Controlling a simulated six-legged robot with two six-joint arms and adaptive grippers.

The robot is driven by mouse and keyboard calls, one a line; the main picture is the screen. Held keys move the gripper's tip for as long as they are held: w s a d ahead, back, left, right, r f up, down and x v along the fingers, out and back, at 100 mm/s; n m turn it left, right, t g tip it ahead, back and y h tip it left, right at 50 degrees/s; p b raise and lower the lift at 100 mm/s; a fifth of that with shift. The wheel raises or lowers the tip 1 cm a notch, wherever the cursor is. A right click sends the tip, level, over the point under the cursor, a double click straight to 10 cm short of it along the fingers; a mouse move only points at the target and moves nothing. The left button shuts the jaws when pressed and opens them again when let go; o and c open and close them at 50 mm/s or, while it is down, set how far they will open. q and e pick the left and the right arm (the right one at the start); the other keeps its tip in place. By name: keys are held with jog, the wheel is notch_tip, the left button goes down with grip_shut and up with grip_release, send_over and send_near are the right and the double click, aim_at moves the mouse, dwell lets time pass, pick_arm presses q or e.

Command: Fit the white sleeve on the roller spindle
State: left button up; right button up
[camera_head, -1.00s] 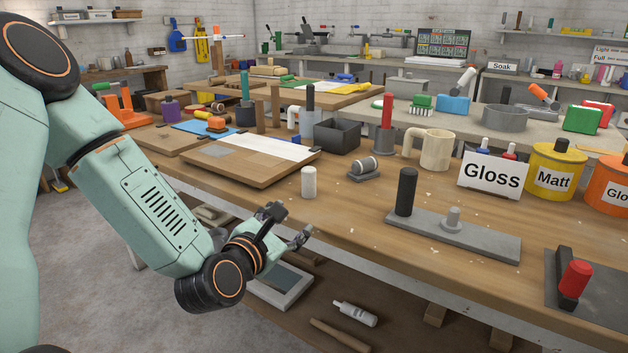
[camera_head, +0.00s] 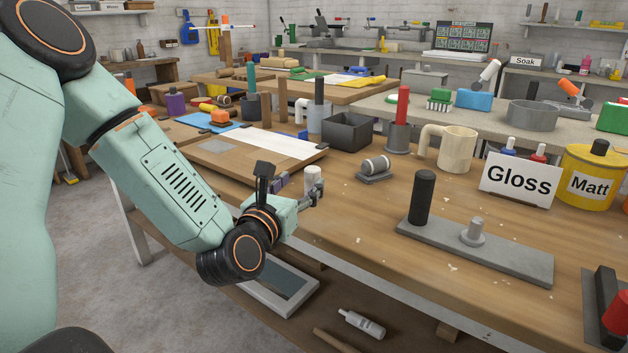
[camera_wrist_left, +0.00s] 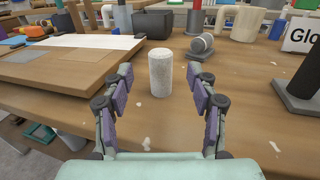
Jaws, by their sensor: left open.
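The white sleeve (camera_head: 313,176), a short upright cylinder, stands on the wooden bench near its front edge. It shows whole in the left wrist view (camera_wrist_left: 161,73). My left gripper (camera_head: 292,187) is open and low at the bench edge, with its fingers pointing at the sleeve. In the left wrist view the sleeve stands centred just beyond the gap between the two fingertips (camera_wrist_left: 161,78), apart from both. A grey plate (camera_head: 510,259) to the right carries a tall black post (camera_head: 422,197) and a short grey stub (camera_head: 473,231), seemingly the spindle. My right gripper is out of view.
A wooden board (camera_head: 225,167) lies left of the sleeve. Behind are a grey roller on a small stand (camera_head: 375,168) and a dark open box (camera_head: 347,132). A beige mug (camera_head: 457,149) and a Gloss sign (camera_head: 518,181) stand farther right. The bench between sleeve and plate is clear.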

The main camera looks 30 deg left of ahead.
aim_at(309, 178)
pick_arm(q)
jog(key=shift+w+f, duration=0.2)
jog(key=shift+w, duration=0.15)
jog(key=w, duration=0.1)
jog(key=w+b, duration=0.1)
jog(key=w, duration=0.1)
jog(key=w+b, duration=0.1)
jog(key=shift+w+a+f, duration=0.2)
jog(key=shift+a+f, duration=0.05)
jog(key=shift+a, duration=0.1)
jog(key=shift+w, duration=0.25)
jog(key=shift+s+a+r, duration=0.1)
jog(key=shift+s, duration=0.05)
jog(key=shift+c, duration=0.3)
jog(key=c, duration=0.9)
jog(key=shift+c, duration=0.9)
